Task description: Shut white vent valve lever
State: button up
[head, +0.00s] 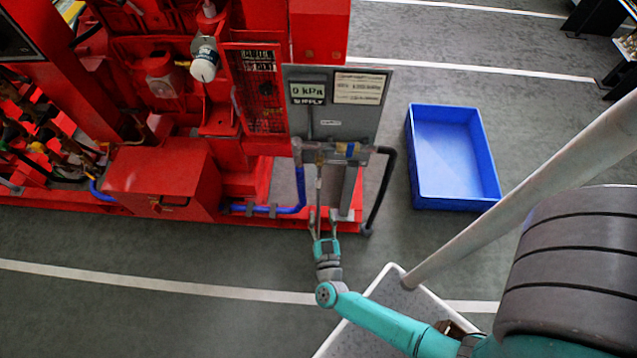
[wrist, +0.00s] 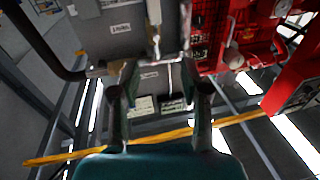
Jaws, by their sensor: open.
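A grey panel (head: 335,118) on the red pumpset carries a "0 kPa SUPPLY" label (head: 307,93). In the wrist view a whitish bar (wrist: 153,14) with a brass-coloured end shows at the top middle. My gripper (head: 322,218) is open just below the pale piece, fingers pointing up at the panel. In the wrist view my gripper (wrist: 159,82) has its fingers apart; I cannot tell whether they touch the lever.
A blue pipe (head: 301,190) runs left of the pale piece, and a black hose (head: 384,185) curves down on its right. An empty blue crate (head: 490,180) stands on the floor to the right. The floor in front is clear.

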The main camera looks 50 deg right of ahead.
aim_at(318, 185)
jog(key=w+d+f+g, duration=0.1)
jog(key=w+d, duration=0.2)
jog(key=w+d+f+m+g+h, duration=0.1)
jog(key=w+d, duration=0.2)
jog(key=w+d+f+g+h, duration=0.1)
jog(key=w+d, duration=0.2)
jog(key=w, duration=0.1)
jog(key=shift+d+f, duration=0.25)
jog(key=shift+d, duration=0.1)
grip_shut()
dwell(0.3)
